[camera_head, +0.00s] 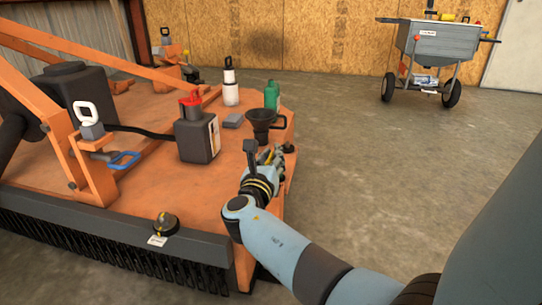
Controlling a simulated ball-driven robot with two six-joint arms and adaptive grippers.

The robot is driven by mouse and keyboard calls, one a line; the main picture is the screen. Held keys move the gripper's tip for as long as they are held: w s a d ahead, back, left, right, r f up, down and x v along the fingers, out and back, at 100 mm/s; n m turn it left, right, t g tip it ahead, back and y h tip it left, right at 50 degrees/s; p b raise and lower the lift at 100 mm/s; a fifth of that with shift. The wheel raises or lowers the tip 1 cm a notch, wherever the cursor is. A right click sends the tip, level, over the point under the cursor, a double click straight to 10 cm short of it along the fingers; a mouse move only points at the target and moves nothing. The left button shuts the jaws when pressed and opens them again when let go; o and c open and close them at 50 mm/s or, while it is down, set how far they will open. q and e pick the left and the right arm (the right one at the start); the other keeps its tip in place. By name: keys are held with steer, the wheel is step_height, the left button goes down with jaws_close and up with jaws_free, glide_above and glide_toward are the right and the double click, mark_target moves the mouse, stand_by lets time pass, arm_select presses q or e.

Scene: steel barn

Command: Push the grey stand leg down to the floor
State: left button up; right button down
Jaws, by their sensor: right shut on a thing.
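My right gripper (272,157) is at the right edge of the orange deck, just below and beside a black funnel (263,122). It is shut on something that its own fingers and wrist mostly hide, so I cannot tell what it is. A grey post top with a white loop handle (85,112) stands upright at the orange bracket on the left, well away from this gripper. It may be the stand leg; its lower part is hidden. A blue-handled piece (124,160) is beside the bracket. My left gripper is not in view.
A grey wheeled cart (436,42) stands far right. The concrete floor between is clear.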

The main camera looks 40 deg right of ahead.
steer(key=shift+s+f, duration=0.2)
steer(key=shift+f, duration=0.15)
steer(key=c, duration=1.3)
jaws_free()
steer(key=shift+c, duration=0.2)
steer(key=shift+w+r, duration=0.1)
steer(key=shift+r, duration=0.1)
step_height(320, 180, up, 10)
steer(key=shift+f, duration=0.15)
